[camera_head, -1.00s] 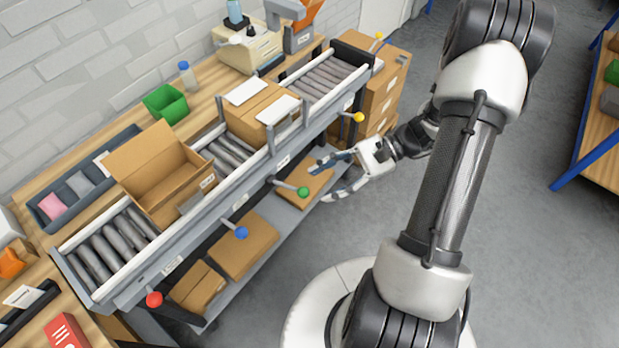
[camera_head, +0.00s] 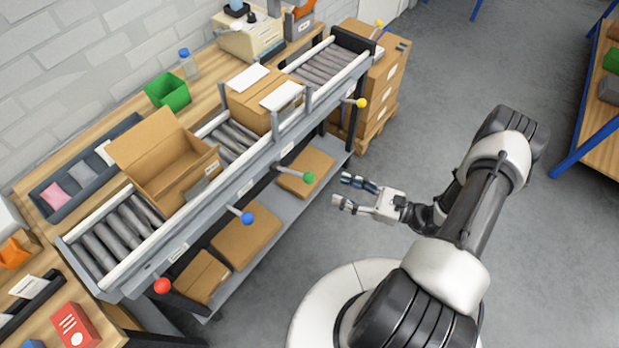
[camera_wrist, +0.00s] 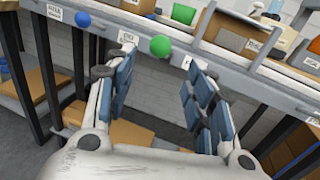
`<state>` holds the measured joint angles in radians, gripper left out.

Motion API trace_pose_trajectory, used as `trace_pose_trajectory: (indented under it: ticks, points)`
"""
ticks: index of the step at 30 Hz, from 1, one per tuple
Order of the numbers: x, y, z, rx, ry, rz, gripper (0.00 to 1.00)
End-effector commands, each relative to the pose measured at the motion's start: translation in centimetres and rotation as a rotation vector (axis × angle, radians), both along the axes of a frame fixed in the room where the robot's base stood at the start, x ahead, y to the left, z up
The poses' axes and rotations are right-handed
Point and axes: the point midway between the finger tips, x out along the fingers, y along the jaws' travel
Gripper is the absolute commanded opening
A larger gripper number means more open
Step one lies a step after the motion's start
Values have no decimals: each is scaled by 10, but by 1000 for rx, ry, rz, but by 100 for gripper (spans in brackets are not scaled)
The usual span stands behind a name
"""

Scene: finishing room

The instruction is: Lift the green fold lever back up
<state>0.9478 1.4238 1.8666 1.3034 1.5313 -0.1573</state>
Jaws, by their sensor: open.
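The green fold lever (camera_head: 308,178) is a round green knob on a short rod at the front side of the roller conveyor. The rod runs from the conveyor rail out over the lower shelf. In the wrist view the green knob (camera_wrist: 160,46) shows ahead, between and beyond the fingertips. My gripper (camera_head: 350,190) is open and empty, to the right of the knob and apart from it. Its two blue-padded fingers (camera_wrist: 155,85) point toward the conveyor.
Blue (camera_head: 247,218), red (camera_head: 162,286) and yellow (camera_head: 361,103) knobs stick out along the same conveyor rail (camera_head: 245,188). Cardboard boxes (camera_head: 245,238) lie on the lower shelf. An open carton (camera_head: 165,180) stands on the rollers.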

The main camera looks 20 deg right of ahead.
Motion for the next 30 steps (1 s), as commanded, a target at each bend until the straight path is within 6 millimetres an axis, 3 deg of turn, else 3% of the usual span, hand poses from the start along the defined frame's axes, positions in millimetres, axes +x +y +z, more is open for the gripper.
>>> trace_pose_trajectory:
  ticks: [6, 14, 21, 30]
  points:
    - [30, 40, -1, 1, 0, 6, 49]
    - [59, 75, -1, -1, -1, 5, 49]
    - [69, 86, 0, -1, -1, 1, 49]
    - [69, 86, 0, -1, -1, 0, 46]
